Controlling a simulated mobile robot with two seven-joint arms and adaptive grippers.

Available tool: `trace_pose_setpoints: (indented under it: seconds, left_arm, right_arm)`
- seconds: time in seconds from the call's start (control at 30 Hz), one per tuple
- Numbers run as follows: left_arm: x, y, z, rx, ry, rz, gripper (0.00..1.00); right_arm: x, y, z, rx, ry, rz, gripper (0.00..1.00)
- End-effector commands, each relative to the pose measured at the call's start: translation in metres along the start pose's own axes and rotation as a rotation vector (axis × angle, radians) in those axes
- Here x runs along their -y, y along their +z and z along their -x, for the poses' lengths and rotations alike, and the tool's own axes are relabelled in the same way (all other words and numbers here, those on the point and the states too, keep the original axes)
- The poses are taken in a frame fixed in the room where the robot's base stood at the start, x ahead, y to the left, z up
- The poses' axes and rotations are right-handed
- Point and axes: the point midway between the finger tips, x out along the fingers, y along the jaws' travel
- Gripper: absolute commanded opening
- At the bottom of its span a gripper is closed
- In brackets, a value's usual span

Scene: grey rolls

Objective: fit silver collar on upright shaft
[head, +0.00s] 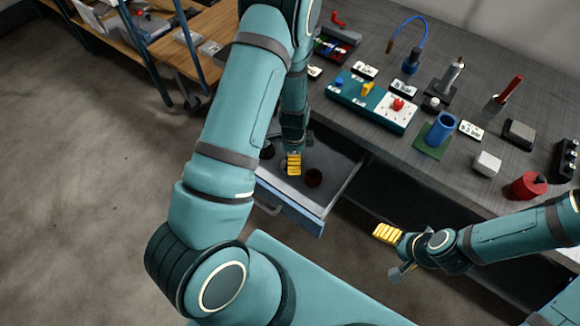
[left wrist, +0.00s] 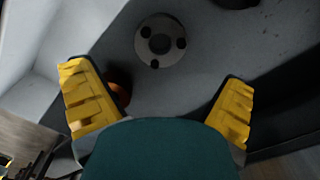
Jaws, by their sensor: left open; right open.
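The silver collar (left wrist: 160,41) is a grey disc with a centre hole and smaller dark holes. In the left wrist view it lies flat on the floor of the open drawer (head: 340,184), beyond my fingertips and between their lines. I cannot make it out in the head view, where my left arm covers part of the drawer. My left gripper (head: 293,164) is open and empty over the drawer; its yellow fingers also show in the left wrist view (left wrist: 160,100). The upright shaft (head: 453,75) seems to be the silver post on a dark base on the bench. My right gripper (head: 389,233) is open and empty before the bench.
A dark red round piece (head: 313,177) lies in the drawer. On the bench stand a blue cylinder (head: 440,128) on a green plate, a red rod (head: 510,88), a teal-and-white board (head: 345,90), a white block (head: 487,163) and a red round part (head: 528,186).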

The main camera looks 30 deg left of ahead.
Motion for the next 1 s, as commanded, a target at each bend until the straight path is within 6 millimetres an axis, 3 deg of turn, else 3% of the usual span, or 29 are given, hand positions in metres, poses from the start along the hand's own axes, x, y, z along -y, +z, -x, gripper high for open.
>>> trace_pose_setpoints:
  seconds: [0.4, 0.7, 0.93, 1.0]
  left_arm:
    - [-0.001, 0.007, -0.050, 0.001, 0.002, 0.000, 0.99]
    - [-0.001, 0.006, -0.052, 0.000, 0.000, 0.001, 0.99]
    - [-0.001, 0.006, -0.052, 0.000, 0.000, 0.000, 0.18]
    - [-0.001, 0.006, -0.052, 0.000, -0.001, 0.000, 0.17]
  right_arm:
    - [-0.005, -0.002, -0.015, -0.008, 0.000, 0.001, 0.89]
    - [-0.005, -0.002, -0.015, -0.008, 0.000, 0.001, 0.89]
    - [-0.005, -0.002, -0.015, -0.008, 0.000, 0.001, 0.89]
    - [-0.005, -0.002, -0.015, -0.008, 0.000, 0.001, 0.89]
